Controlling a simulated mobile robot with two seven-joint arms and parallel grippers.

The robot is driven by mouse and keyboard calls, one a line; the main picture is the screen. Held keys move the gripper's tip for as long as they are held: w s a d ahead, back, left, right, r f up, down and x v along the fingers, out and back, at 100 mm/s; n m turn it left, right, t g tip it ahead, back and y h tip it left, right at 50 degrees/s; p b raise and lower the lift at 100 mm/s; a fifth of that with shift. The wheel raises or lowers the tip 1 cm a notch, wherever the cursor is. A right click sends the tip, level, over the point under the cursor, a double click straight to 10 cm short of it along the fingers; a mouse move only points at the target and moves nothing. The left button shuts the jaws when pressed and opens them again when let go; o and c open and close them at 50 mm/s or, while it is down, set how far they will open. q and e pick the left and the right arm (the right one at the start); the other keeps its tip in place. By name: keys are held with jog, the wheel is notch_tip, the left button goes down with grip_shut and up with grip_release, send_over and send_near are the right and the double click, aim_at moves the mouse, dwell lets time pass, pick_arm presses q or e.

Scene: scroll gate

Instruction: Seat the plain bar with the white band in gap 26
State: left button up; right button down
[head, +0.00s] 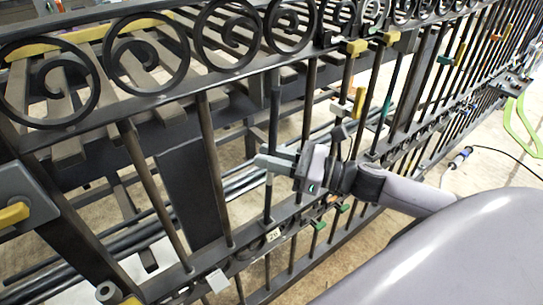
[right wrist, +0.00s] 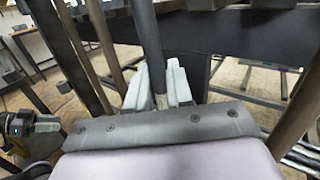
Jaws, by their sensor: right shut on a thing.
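The dark plain bar (head: 274,118) stands nearly upright in the scroll gate, between the scroll rail (head: 200,85) and the lower rail (head: 225,262). My right gripper (head: 268,163) is shut on it around mid-height. The right wrist view shows the bar (right wrist: 150,45) rising between the two pale fingers (right wrist: 158,88). A paler patch shows on the bar between the fingers; I cannot tell if it is the white band. A tag reading 26 (head: 273,235) sits on the lower rail just below the bar's lower end. Whether the bar's ends sit in the rails is unclear.
Other upright bars (head: 213,165) stand on both sides of the held bar. Clamps with yellow (head: 357,47) and green handles dot the rails. A grey block with a yellow handle (head: 14,214) is at the left edge. A cable (head: 505,152) lies on the floor at right.

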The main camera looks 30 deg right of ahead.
jog(key=shift+f+b, duration=0.35)
jog(key=shift+w+f+m+h+p, duration=0.2)
jog(key=shift+w+m+h+p, duration=0.3)
jog(key=shift+w, duration=0.7)
dwell(1.2)
jog(key=c, duration=0.9)
grip_release()
jog(key=shift+c, duration=0.2)
jog(key=v, duration=0.7)
